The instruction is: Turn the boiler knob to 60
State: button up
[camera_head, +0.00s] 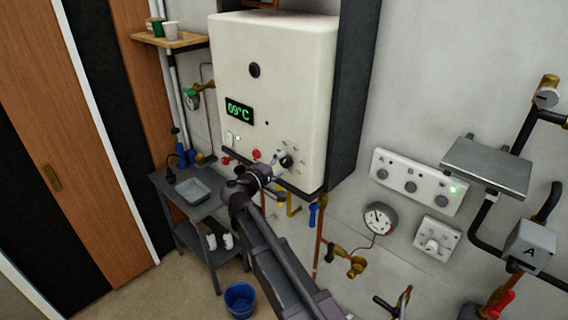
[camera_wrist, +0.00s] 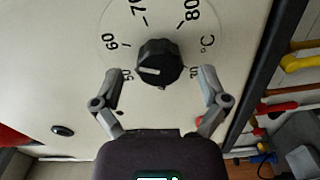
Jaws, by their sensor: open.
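The black boiler knob (camera_wrist: 160,60) sits on the cream boiler front, inside a dial ring with printed numbers. Its white pointer line (camera_wrist: 150,71) points left, close to the 50 mark. The 60 mark (camera_wrist: 111,40) is up and left of the knob. My gripper (camera_wrist: 159,74) is open, with one finger on each side of the knob and gaps to both. In the head view, the boiler (camera_head: 275,85) hangs on the wall, with the knob (camera_head: 286,160) at its lower right. My gripper (camera_head: 272,174) is close to it, at its lower left.
A green display (camera_head: 239,111) on the boiler shows a °C reading; its first digit is unclear. Below the boiler are pipes and a blue valve handle (camera_head: 313,215). A small table (camera_head: 165,185) stands left.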

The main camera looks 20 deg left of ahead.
jog(key=v, duration=1)
jog(key=shift+s, duration=0.25)
jog(key=shift+a, duration=0.1)
jog(key=w+d+f+m+g+b, duration=0.2)
jog(key=d+f+g+b, duration=0.15)
jog(key=d+f, duration=0.45)
jog(key=w+d+f+m+g+h+b, duration=0.1)
jog(key=w+d+f+m+g+b, duration=0.2)
jog(key=d+f, duration=0.55)
jog(key=d+f+m+g+b, duration=0.1)
jog(key=d+f+g+b, duration=0.3)
jog(key=d, duration=0.7)
jog(key=s+d+f+m+g+y+b, duration=0.3)
jog(key=d+f+b, duration=0.4)
jog(key=d+f, duration=0.3)
jog(key=s+d+f+m+g+y+b, duration=0.2)
jog(key=s+d+f+b, duration=0.5)
jog(key=d+f, duration=0.4)
jog(key=shift+s+d+f+m+g+y, duration=0.2)
jog(key=shift+d+f+m+g+y, duration=0.3)
jog(key=shift+f+y, duration=0.75)
jog(key=shift+a+r, duration=0.15)
